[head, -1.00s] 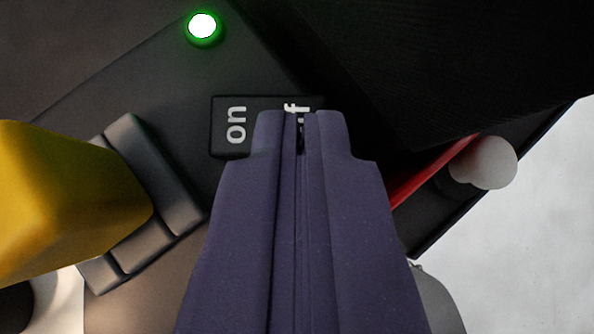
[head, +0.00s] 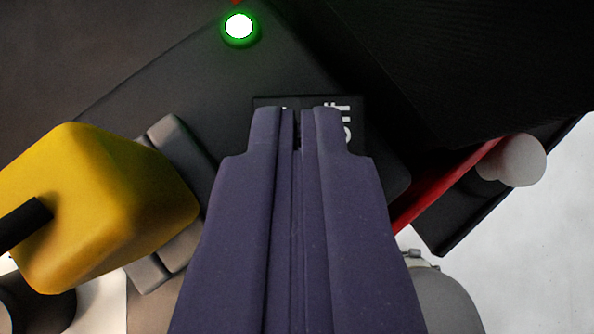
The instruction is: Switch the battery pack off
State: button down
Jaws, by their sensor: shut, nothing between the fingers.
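The battery pack (head: 150,90) is a dark, flat box lying at a slant across the upper middle of the head view. A round lamp (head: 239,26) on it glows white with a green rim. The black rocker switch (head: 357,125) sits on the pack behind my fingertips. White "off" lettering shows partly on its right part; its left part is mostly hidden by my fingers. My gripper (head: 296,112) is shut and empty, with its purple fingertips over the left and middle of the switch. I cannot tell whether they touch it.
A yellow block-shaped thing (head: 110,200) with a black rod stands at left, beside a grey ridged part (head: 180,145). A black panel (head: 470,60) fills the upper right. A red bar (head: 445,180) and a pale round knob (head: 522,160) lie at right. A grey rounded thing (head: 445,300) is below.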

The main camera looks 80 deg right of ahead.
jog(key=p+v, duration=0.3)
jog(key=v, duration=0.5)
jog(key=shift+p, duration=0.4)
